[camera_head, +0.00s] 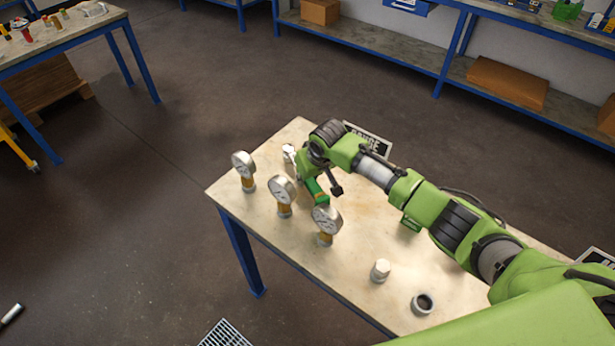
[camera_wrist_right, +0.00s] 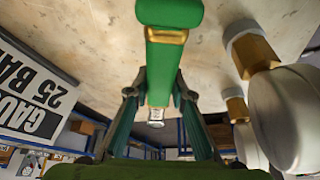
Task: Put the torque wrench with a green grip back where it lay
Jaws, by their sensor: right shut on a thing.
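The torque wrench with a green grip (camera_head: 318,191) is in my right gripper (camera_head: 308,174), over the far part of the pale table (camera_head: 295,255) in the head view. In the right wrist view the green grip (camera_wrist_right: 172,65) with its gold band runs between the fingers of my right gripper (camera_wrist_right: 157,100). I cannot tell whether the wrench touches the table. My left gripper is not in view.
A sign (camera_head: 367,140) stands behind my right arm. A white capped fitting (camera_head: 380,270) and a grey ring (camera_head: 422,304) are near the front edge. Bare tabletop lies between gauges and fitting.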

